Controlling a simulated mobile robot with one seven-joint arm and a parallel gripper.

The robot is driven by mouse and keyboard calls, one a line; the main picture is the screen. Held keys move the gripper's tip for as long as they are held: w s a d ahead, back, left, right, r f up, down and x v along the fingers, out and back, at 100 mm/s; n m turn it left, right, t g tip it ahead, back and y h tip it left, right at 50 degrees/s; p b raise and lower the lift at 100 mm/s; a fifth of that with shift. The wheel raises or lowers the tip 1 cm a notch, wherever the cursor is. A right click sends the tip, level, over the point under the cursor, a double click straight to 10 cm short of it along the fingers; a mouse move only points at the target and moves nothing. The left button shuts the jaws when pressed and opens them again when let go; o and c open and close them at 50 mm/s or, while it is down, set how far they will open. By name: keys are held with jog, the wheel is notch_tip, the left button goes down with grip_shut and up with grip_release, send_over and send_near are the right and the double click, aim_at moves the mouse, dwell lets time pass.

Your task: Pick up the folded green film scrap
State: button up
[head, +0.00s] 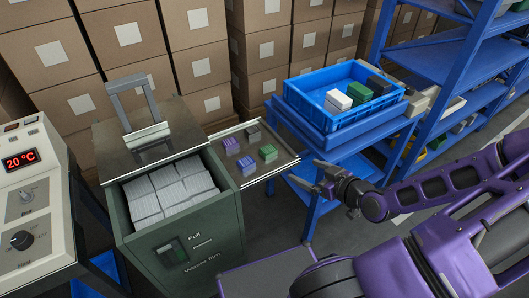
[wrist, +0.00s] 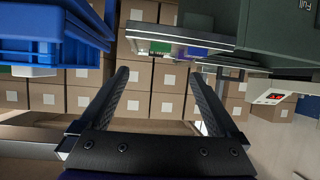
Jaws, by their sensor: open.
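The folded green film scrap (head: 268,153) lies near the front right of a flat metal side tray (head: 277,167) beside the waste bin. Two purple scraps (head: 246,165) and a dark grey one (head: 253,133) lie on the same tray, apart from it. My gripper (head: 320,177) is to the right of the tray, open and empty, and apart from the scrap. In the wrist view, which looks upside down, my gripper's (wrist: 160,78) two fingers are spread with nothing between them. A green scrap (wrist: 161,47) shows at the tray edge beyond them.
The green waste bin (head: 185,245) holds white stacks and has a raised handle. A blue crate (head: 325,117) with white, green and black blocks stands on a blue table behind my gripper. Blue shelving (head: 440,65) stands at right. Stacked cartons (head: 205,68) line the back.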

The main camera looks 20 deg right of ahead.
aim_at(270, 151)
jog(key=shift+t, duration=0.3)
jog(key=b+x, duration=0.1)
jog(key=x, duration=0.4)
jog(key=b+x, duration=0.1)
jog(key=x, duration=0.5)
jog(key=b+x, duration=0.1)
jog(key=x, duration=0.5)
jog(key=shift+w+a+r+b, duration=0.15)
jog(key=shift+a+r+b, duration=0.15)
jog(key=shift+a+b, duration=0.05)
jog(key=c, duration=1.4)
